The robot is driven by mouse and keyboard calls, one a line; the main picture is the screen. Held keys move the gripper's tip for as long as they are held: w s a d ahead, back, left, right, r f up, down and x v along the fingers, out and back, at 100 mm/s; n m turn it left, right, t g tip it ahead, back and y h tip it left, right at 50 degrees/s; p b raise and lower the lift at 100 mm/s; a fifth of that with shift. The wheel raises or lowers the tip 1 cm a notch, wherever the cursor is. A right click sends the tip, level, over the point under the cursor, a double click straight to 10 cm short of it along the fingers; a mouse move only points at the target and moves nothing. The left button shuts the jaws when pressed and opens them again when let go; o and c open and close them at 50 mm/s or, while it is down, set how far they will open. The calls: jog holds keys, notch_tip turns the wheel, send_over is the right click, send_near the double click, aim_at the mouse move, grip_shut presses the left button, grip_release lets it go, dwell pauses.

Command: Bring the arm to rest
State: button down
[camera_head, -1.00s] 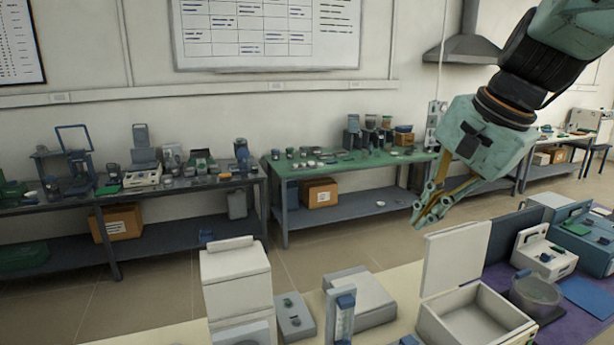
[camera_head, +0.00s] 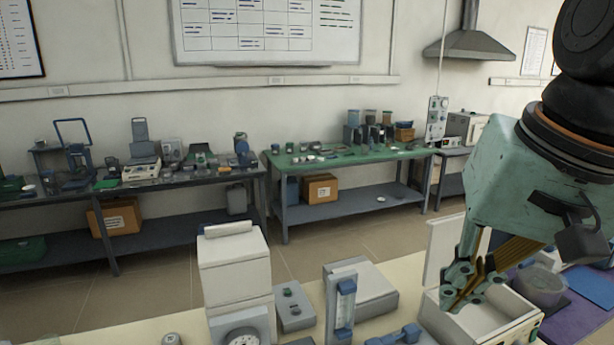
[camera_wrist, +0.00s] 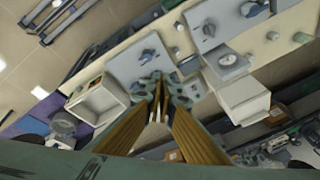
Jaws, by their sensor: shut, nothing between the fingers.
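My gripper (camera_head: 468,290) hangs at the right of the head view, pointing down and to the left. Its fingertips are together with nothing between them. It shows in front of the open white box (camera_head: 490,328), whose raised lid (camera_head: 440,250) is partly hidden behind it. In the wrist view my gripper (camera_wrist: 157,80) is also shut, with the white box (camera_wrist: 97,102) to its left. I cannot tell the exact height of the fingertips above the box.
A white furnace-like unit (camera_head: 235,270) with a round dial stands left of centre on the near bench. Beside it are a small grey device (camera_head: 293,308), an upright flowmeter (camera_head: 341,305) and a grey-white box (camera_head: 372,290). A green-topped table (camera_head: 340,162) stands across the floor.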

jog(key=s+d+f+n+h+b, duration=0.1)
jog(key=s+f+n+b, duration=0.1)
jog(key=s+f, duration=0.3)
jog(key=s+n, duration=0.1)
jog(key=s, duration=0.3)
jog(key=shift+s+f+n, duration=0.25)
jog(key=shift+n, duration=0.05)
jog(key=shift+d, duration=0.15)
